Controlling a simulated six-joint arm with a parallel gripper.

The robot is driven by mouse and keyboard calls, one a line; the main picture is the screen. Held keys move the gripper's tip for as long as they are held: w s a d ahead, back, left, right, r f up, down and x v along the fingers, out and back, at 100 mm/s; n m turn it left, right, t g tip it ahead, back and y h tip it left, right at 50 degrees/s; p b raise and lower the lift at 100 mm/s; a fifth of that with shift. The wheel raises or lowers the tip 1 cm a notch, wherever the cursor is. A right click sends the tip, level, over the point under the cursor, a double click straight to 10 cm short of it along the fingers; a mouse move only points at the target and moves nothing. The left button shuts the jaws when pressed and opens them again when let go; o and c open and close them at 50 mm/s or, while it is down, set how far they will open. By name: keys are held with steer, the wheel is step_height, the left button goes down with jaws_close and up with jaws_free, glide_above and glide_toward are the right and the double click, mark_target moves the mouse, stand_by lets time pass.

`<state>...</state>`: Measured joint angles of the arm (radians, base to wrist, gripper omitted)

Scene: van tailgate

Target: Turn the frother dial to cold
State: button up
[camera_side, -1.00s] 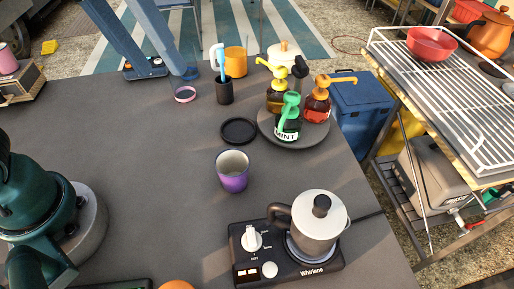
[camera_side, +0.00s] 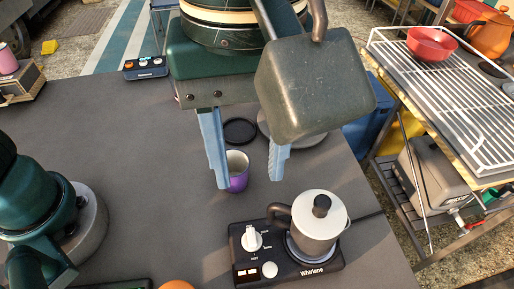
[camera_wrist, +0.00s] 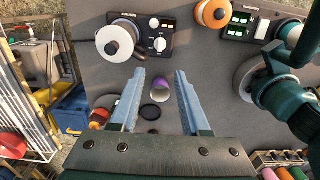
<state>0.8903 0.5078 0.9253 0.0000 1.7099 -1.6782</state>
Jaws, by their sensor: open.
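The frother base (camera_side: 286,262), black and marked "Whirlane", sits at the front of the dark table in the side view. Its white dial (camera_side: 251,239) is on the left part of its top; the dial also shows in the wrist view (camera_wrist: 159,45). I cannot read which setting it points at. My gripper (camera_side: 248,184) is open and empty, fingers pointing down, behind the frother and apart from the dial. It also shows in the wrist view (camera_wrist: 157,74).
A purple cup (camera_side: 238,172) stands near my fingers, partly hidden by one. A black lid (camera_side: 240,130) lies behind it. The round tray (camera_side: 318,144) is mostly hidden by my gripper. Bare table lies left of the frother.

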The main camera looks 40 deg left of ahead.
mark_target(252, 236)
step_height(252, 236, down, 16)
steer(key=shift+f, duration=0.1)
stand_by(0.7)
jaws_close()
